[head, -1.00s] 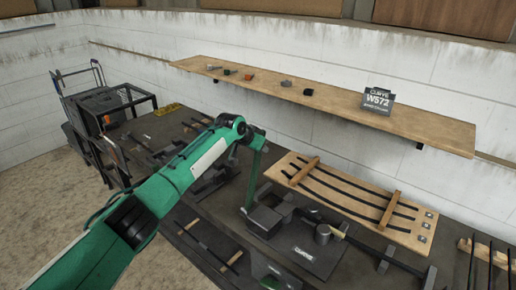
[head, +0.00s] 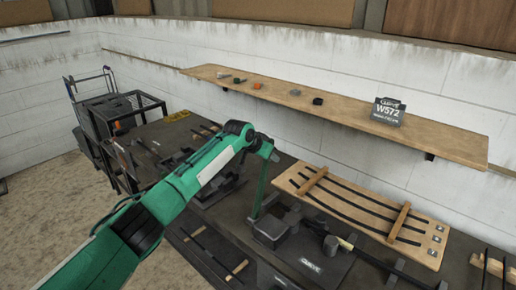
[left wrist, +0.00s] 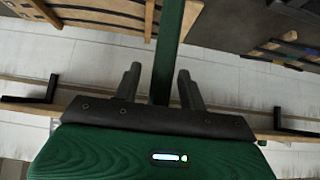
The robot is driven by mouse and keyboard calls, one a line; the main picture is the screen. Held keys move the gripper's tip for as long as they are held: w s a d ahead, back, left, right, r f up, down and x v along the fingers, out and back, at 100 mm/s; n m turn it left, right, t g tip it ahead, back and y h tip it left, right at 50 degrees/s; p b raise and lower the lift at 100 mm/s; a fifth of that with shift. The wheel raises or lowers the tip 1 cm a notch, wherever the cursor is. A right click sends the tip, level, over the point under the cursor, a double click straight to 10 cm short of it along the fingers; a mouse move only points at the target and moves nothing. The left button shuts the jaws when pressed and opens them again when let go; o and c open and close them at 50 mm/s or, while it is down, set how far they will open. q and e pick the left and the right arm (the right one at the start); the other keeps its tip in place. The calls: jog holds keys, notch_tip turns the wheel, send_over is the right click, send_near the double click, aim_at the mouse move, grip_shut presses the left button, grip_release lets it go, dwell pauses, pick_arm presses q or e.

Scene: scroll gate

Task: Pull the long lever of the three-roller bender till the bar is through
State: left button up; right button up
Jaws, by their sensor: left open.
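The green long lever (head: 262,188) stands nearly upright from the three-roller bender (head: 275,229), leaning slightly right at its top. The bender has dark blocks and round parts on a dark plate. My left gripper (head: 267,149) is at the lever's top end. In the left wrist view the lever (left wrist: 169,50) runs between the two spread fingers of my left gripper (left wrist: 158,85), with gaps showing on both sides. A long dark bar (head: 377,264) extends to the right from the bender. Where the bar enters the rollers is hard to make out. My right gripper is not in view.
A wooden board with curved dark strips (head: 365,210) lies behind the bender. A wooden wall shelf (head: 340,110) holds small blocks and a dark sign (head: 388,112). A black cart (head: 110,110) stands at the left. Dark tools lie on the bench's left part.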

pick_arm(q)
jog(key=b+v, duration=0.4)
jog(key=v, duration=0.8)
jog(key=shift+r, duration=0.3)
jog(key=shift+s+a+f, duration=0.15)
